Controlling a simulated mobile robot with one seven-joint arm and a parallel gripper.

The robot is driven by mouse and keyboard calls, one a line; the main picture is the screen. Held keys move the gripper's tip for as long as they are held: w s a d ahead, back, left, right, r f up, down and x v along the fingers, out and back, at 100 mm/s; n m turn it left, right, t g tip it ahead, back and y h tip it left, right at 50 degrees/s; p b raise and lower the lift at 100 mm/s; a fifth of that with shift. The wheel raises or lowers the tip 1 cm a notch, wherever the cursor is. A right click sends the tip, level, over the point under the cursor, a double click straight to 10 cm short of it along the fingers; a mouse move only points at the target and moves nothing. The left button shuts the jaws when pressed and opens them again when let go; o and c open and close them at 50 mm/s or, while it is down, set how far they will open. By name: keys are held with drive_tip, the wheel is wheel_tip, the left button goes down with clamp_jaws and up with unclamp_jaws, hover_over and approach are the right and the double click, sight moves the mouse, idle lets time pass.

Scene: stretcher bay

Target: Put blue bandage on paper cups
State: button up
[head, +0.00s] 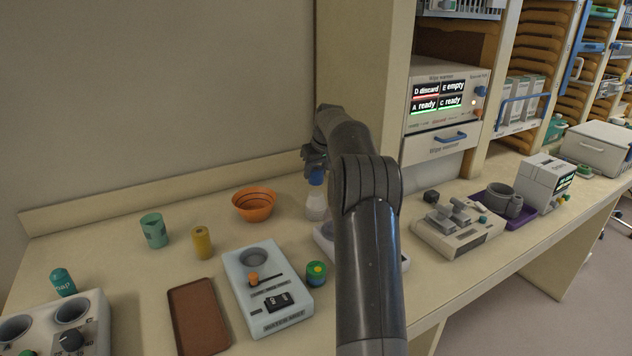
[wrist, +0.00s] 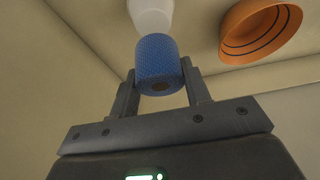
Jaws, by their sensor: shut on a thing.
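The blue bandage (head: 316,177) is a textured blue roll. In the wrist view the blue bandage (wrist: 158,58) sits between the two fingers of my gripper (wrist: 162,72), which is shut on it. White paper cups (head: 317,206) stand on the counter directly below the bandage, partly hidden by my arm. In the wrist view the white cups (wrist: 151,14) meet the far end of the roll. The bandage appears upright on top of the cups; whether it rests its weight on them I cannot tell. In the head view my gripper (head: 314,166) is mostly hidden behind its own wrist.
An orange bowl (head: 254,204) stands left of the cups. A yellow roll (head: 202,243), a teal cup (head: 154,230) and a brown tray (head: 199,315) are further left. A pale device (head: 266,288) lies in front. The wall and a cabinet post (head: 365,70) are close behind.

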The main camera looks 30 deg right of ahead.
sight(316, 181)
drive_tip(key=shift+f, duration=1.95)
drive_tip(key=shift+f, duration=0.15)
drive_tip(key=o, duration=1)
